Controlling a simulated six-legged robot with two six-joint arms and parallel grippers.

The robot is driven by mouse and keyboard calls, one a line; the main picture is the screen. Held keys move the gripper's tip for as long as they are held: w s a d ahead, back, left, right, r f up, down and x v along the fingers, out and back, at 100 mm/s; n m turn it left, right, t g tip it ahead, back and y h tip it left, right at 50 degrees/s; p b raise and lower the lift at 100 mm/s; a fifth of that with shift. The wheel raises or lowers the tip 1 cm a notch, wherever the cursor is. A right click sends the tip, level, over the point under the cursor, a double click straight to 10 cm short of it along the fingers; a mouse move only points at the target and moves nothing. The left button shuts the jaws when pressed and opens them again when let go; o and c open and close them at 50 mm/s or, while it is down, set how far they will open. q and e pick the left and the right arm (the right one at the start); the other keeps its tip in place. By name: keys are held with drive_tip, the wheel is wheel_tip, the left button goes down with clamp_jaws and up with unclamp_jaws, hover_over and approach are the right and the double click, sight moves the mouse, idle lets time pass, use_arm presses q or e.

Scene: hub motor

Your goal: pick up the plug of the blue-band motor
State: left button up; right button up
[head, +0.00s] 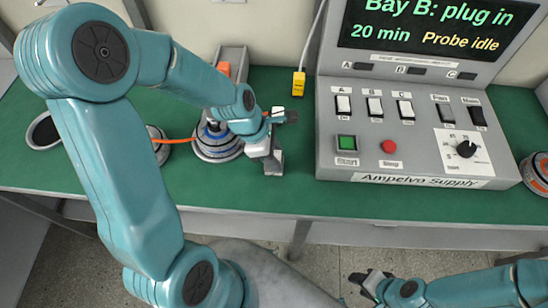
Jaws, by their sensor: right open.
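The blue-band motor (217,143) stands on the green bench, left of the supply box, partly covered by my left arm. An orange cable (176,140) runs at its left side, towards another round motor (157,146) that my arm mostly hides. I cannot make out the plug of the blue-band motor. My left gripper (278,140) is over the bench just right of the blue-band motor. A small orange bit shows beside its wrist. Whether its jaws hold anything is unclear. My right gripper (368,280) is open, low in front of the bench edge.
The grey supply box (335,172) with switches and a screen (430,25) stands to the right. A yellow connector (298,84) hangs on a cable behind. A grey holder (232,60) with an orange block stands at the back. An orange-banded motor (538,172) sits far right.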

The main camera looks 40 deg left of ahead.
use_arm(q)
clamp_jaws()
